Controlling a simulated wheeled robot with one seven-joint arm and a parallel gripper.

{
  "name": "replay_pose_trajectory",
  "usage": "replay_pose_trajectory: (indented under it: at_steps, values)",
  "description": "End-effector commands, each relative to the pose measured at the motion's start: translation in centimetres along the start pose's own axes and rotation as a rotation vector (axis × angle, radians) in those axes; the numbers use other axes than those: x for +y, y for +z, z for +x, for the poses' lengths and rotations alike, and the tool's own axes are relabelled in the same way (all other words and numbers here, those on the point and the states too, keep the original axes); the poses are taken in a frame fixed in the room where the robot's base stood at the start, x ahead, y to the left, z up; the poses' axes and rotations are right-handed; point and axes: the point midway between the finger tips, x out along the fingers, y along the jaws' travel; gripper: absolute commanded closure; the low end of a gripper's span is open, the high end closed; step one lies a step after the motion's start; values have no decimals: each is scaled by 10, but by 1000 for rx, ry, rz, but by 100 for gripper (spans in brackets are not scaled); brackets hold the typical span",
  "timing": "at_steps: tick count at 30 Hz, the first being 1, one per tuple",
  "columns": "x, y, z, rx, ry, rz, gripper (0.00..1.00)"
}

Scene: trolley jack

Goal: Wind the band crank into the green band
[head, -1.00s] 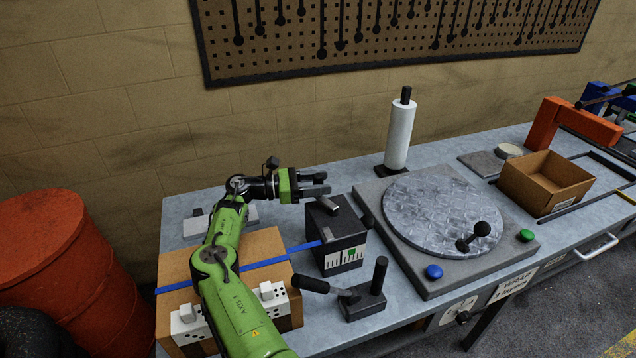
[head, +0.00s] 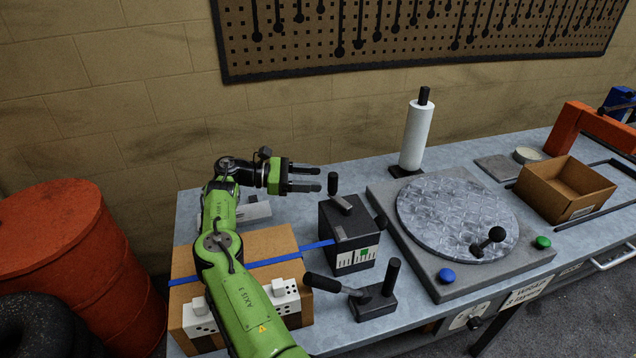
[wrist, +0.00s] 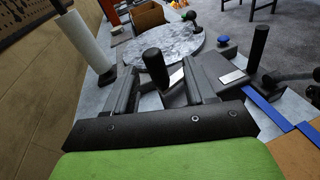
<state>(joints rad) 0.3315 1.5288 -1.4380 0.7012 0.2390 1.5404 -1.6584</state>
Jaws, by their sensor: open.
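The band crank has an upright black handle (head: 332,183) on a short grey arm above a dark box (head: 349,235). A white scale with a green band (head: 364,254) is on the box's front face; I cannot make out a pointer. A blue strap (head: 275,260) runs from the box over a cardboard carton. My gripper (head: 315,179) is open, its fingers just left of the handle in the head view. In the wrist view the crank handle (wrist: 155,68) shows upright between the two fingers, touching neither as far as I can see.
A lever block (head: 375,300) with two black handles stands in front of the box. The round turntable (head: 458,215) with its black knob is to the right. A white film roll (head: 416,137) stands behind, and an open carton (head: 565,188) lies further right.

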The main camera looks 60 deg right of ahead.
Motion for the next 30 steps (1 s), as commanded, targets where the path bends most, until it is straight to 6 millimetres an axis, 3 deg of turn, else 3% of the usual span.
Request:
replay_pose_trajectory:
  at_steps: [1,4,9,13,19,24,30]
  values:
    - [-5,23,8,96,-39,77,45]
    - [-14,49,23,307,-114,157,45]
    - [-5,63,33,546,-140,52,45]
    - [4,82,27,742,-123,-25,45]
    - [19,116,0,998,-53,-97,45]
    - [22,115,-7,1060,-28,-112,45]
    - [18,79,12,1058,-32,-115,45]
